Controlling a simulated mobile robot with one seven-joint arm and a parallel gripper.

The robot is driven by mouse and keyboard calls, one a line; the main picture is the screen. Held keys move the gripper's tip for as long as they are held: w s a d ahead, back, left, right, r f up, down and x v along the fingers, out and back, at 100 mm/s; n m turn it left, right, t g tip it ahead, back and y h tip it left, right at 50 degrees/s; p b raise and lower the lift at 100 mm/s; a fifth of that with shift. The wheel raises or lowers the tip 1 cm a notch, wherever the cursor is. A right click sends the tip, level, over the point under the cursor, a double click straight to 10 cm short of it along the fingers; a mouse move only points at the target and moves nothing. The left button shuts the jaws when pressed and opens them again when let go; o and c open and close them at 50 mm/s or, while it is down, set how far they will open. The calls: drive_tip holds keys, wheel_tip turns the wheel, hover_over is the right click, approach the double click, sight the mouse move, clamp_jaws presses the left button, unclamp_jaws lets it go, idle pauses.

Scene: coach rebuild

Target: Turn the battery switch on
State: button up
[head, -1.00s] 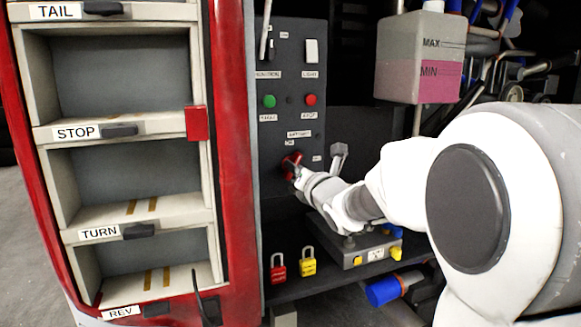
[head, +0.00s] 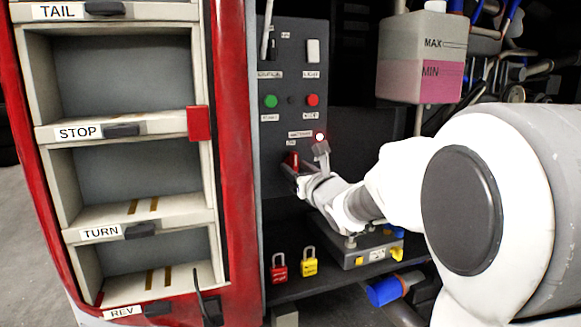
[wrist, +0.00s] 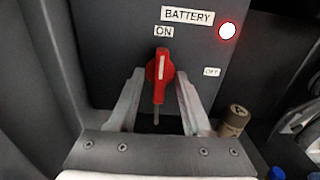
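The battery switch is a red handle on a dark panel, in the wrist view (wrist: 161,72) and the head view (head: 292,159). Its handle stands upright, and its white mark lines up with the ON label (wrist: 164,32). The OFF label (wrist: 212,72) is to its right. A lamp (wrist: 227,31) beside the BATTERY label (wrist: 187,15) glows; it also glows in the head view (head: 320,137). My gripper (wrist: 158,95) is open, with one finger on each side of the handle and gaps showing between. In the head view my wrist partly hides the switch.
The panel also has a green button (head: 271,101), a red button (head: 312,100) and a light switch (head: 313,50). A red padlock (head: 279,268) and a yellow padlock (head: 309,262) are below. A grey box (head: 352,254) and a fluid tank (head: 420,60) are close to my arm.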

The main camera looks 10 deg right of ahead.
drive_tip(key=shift+o, duration=0.4)
drive_tip(key=s+d, duration=0.1)
drive_tip(key=s, duration=0.8)
drive_tip(key=shift+d, duration=0.4)
